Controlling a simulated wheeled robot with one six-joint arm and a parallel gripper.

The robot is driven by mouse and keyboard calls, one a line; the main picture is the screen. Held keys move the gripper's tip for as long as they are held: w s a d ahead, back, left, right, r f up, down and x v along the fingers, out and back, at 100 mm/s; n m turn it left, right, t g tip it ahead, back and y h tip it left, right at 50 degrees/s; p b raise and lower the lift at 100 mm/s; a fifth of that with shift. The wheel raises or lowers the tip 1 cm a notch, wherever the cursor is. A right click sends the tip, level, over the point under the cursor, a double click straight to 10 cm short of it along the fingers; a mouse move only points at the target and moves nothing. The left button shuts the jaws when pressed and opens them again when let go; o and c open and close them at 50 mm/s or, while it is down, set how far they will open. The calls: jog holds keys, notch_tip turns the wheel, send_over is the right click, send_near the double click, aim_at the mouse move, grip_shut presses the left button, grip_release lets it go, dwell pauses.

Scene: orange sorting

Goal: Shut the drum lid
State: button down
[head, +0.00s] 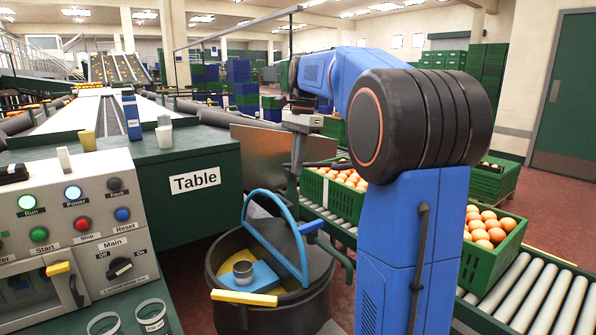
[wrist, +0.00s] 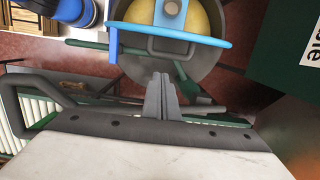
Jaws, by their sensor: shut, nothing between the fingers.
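The drum (head: 222,275) is a dark round bin standing on the floor below the table. Its lid (head: 281,222), a grey panel with a light blue curved rim, stands tilted up, so the drum's mouth is open. A blue piece (head: 311,227) sticks out beside the rim. Inside the drum I see a blue and a grey item. My gripper (head: 296,180) hangs behind and above the lid, partly hard to make out. In the wrist view my gripper (wrist: 161,82) is shut and empty, pointing toward the lid's blue edge (wrist: 150,35); contact cannot be told.
The green table (head: 190,215) stands left of the drum, with a control panel (head: 75,225) in front. A roller conveyor (head: 540,290) carries green crates of oranges (head: 490,262) at the right. Red floor shows around the drum.

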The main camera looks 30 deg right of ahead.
notch_tip(320, 180, down, 8)
jog(key=a, duration=0.1)
jog(key=shift+a, duration=0.2)
dwell(0.5)
